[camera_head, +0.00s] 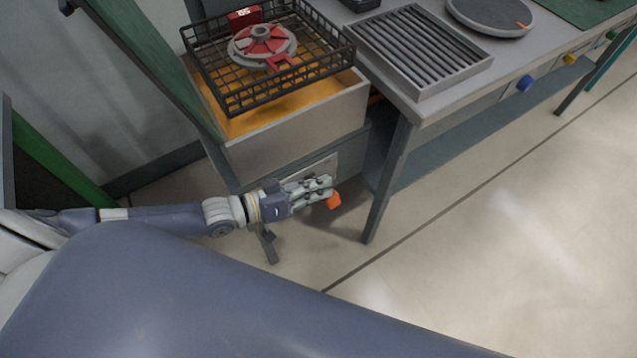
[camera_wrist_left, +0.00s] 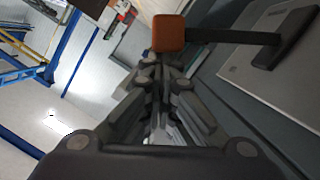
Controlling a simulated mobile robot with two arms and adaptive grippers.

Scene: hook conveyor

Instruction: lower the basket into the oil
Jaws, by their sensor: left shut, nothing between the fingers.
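The black wire basket (camera_head: 328,50) hangs over the orange-yellow oil (camera_head: 270,117) of a steel fryer (camera_head: 300,127) in the head view. A red and grey round part (camera_head: 262,45) sits in the basket. Below, at the fryer's front, my left gripper (camera_head: 327,186) is shut and empty, its fingers close to an orange knob (camera_head: 334,200). In the left wrist view the knob (camera_wrist_left: 169,33) ends a dark lever (camera_wrist_left: 232,36) on a grey panel, just beyond the fingertips of the gripper (camera_wrist_left: 160,72). I cannot tell if they touch. My right gripper is not in view.
A steel table (camera_head: 415,108) with a slatted grill (camera_head: 418,50) and a dark round plate (camera_head: 490,15) stands to the right of the fryer. Its near leg (camera_head: 387,180) is right of my left gripper. The floor (camera_head: 500,220) in front is clear.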

